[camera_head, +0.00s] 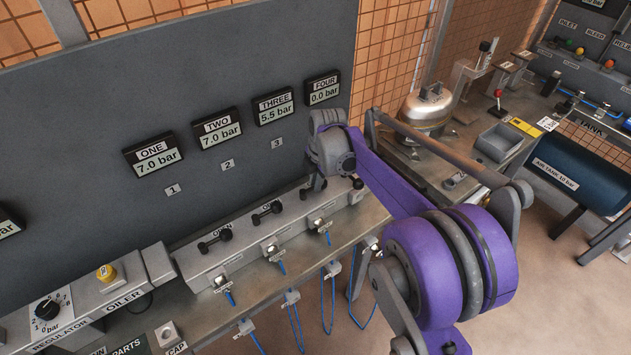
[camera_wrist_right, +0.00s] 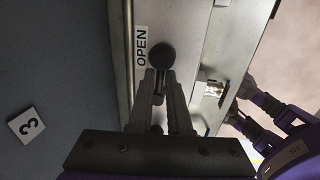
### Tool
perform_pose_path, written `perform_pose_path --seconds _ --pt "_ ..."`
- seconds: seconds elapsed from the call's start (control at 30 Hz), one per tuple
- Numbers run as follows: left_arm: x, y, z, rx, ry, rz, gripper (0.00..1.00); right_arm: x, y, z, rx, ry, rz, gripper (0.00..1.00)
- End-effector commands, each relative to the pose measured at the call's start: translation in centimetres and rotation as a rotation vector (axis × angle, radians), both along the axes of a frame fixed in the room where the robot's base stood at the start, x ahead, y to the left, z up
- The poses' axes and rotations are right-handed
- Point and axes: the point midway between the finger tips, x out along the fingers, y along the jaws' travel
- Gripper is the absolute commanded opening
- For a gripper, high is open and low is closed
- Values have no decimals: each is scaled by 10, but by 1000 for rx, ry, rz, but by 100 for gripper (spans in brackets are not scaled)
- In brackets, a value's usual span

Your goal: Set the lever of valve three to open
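The lever of valve three (camera_wrist_right: 161,55) is dark with a round knob, beside an OPEN label (camera_wrist_right: 141,46) on the grey valve block (camera_head: 190,262). My right gripper (camera_wrist_right: 160,78) is at this lever, with one finger on each side just behind the knob. Whether the fingers press on it I cannot tell. In the head view my right gripper (camera_head: 317,183) is over the block below the number 3 tag (camera_head: 277,143), partly hiding the lever. The gauge marked THREE (camera_head: 274,108) reads 5.5 bar.
Two similar levers (camera_head: 215,241) (camera_head: 267,212) stand left on the block. Blue hoses (camera_head: 328,300) hang in front. A regulator (camera_head: 48,310) and oiler (camera_head: 107,277) are at the left. A metal vessel (camera_head: 427,107) stands beyond my arm.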

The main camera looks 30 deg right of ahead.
Motion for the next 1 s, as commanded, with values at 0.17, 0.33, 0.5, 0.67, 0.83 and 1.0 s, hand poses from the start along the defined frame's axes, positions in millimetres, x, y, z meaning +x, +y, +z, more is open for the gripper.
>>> perform_pose_path --seconds 0.17,0.33,0.5,0.67,0.83,1.0 --pt "0 0 0 0 0 0 76 0 -3 0 -5 0 -3 44" --pt "0 0 0 0 0 0 76 0 -2 0 -3 0 -3 44" --pt "0 0 1 0 0 0 76 -1 -1 7 -2 0 -2 44" --pt "1 0 3 0 -1 0 76 -7 -2 32 -3 0 -3 44" --pt "2 0 6 0 -3 0 76 -14 -3 67 -2 0 -4 44" --pt "2 0 8 0 -4 0 76 -19 -4 93 -3 0 -5 44"
